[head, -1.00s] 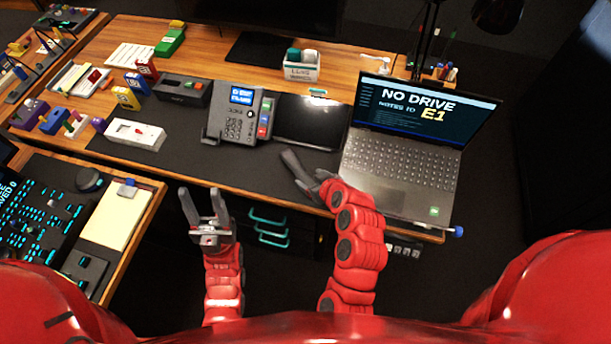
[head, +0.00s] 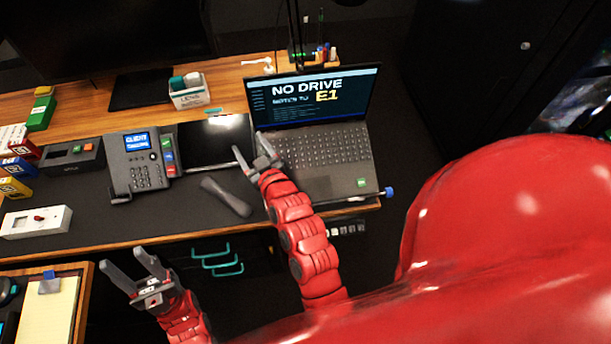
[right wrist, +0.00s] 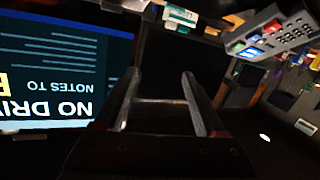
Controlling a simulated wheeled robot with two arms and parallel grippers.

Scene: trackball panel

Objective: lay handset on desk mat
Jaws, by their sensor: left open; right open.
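The dark grey handset (head: 226,196) lies on the black desk mat (head: 150,218), in front of the dark tablet-like panel. It is apart from both grippers. My right gripper (head: 251,148) is open and empty, just beyond the handset and beside the laptop's left edge. Its two spread fingers also show in the right wrist view (right wrist: 160,88), with nothing between them. My left gripper (head: 121,260) is open and empty in front of the desk's front edge. The desk phone (head: 138,164) stands on the mat with its blue screen lit.
The open laptop (head: 322,160) stands right of my right gripper. A dark flat panel (head: 208,140) lies behind the handset. A white switch box (head: 36,221) sits at the mat's left. The mat between box and handset is clear.

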